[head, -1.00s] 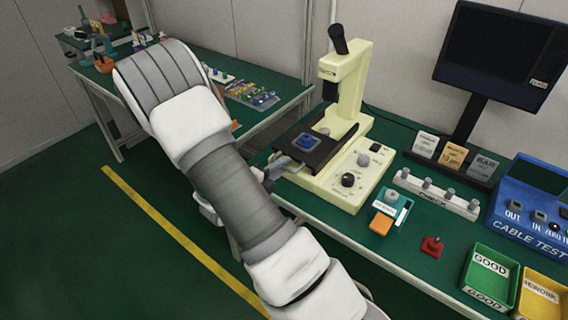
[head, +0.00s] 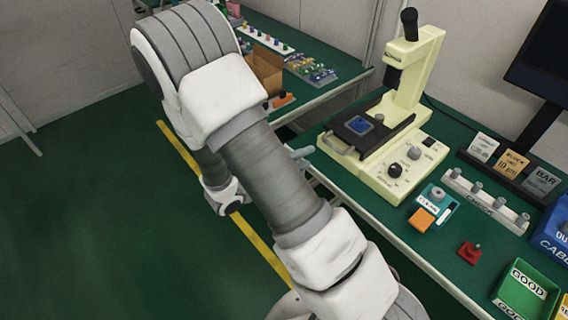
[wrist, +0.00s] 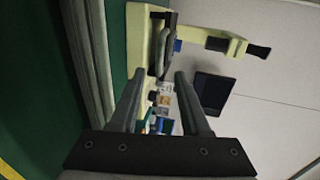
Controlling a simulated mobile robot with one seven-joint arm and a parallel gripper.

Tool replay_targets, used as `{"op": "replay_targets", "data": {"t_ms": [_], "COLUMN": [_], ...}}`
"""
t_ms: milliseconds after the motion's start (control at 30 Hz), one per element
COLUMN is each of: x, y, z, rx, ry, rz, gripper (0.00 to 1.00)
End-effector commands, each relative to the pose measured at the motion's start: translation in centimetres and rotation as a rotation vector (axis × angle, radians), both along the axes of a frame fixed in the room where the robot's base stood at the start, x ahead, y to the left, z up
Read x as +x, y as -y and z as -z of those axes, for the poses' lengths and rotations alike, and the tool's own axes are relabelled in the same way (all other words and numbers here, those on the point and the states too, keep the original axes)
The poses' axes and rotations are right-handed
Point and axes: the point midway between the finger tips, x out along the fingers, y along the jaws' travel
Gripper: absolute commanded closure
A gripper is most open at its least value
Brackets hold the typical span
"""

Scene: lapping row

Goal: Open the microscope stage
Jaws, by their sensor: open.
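The cream microscope (head: 407,165) stands on the green bench. Its dark stage (head: 350,137) carries a blue square piece (head: 360,125) and sits to the front left of the objective. A grey bar handle (head: 338,147) is on the stage's near left side; it also shows in the wrist view (wrist: 165,52). My gripper (head: 303,154) is open and empty, just left of the handle and apart from it. In the wrist view my gripper (wrist: 157,88) has its two fingers spread, with the handle beyond the tips. My arm hides part of the gripper's wrist.
A teal box with an orange block (head: 422,219), a red piece (head: 470,252) and a row of grey knobs (head: 485,200) lie right of the microscope. A green GOOD bin (head: 527,288) is at the front right. The floor left of my arm is clear.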

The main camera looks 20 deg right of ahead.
Motion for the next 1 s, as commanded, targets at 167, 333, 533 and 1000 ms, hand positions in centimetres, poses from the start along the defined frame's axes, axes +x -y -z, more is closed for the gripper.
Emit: {"op": "replay_targets", "data": {"t_ms": [167, 333, 533, 1000], "x": [-1.4, -2.3, -2.6, -2.6], "y": [-3.6, -5.5, -6.2, -6.1], "z": [-1.0, -1.4, -1.4, -1.6], "rx": [0.0, -0.001, 0.0, 0.004], "ry": [-0.001, 0.001, 0.0, 0.005], "rz": [-0.004, -0.001, -0.001, 0.005], "gripper": [0.54, 0.54, 0.54, 0.54]}}
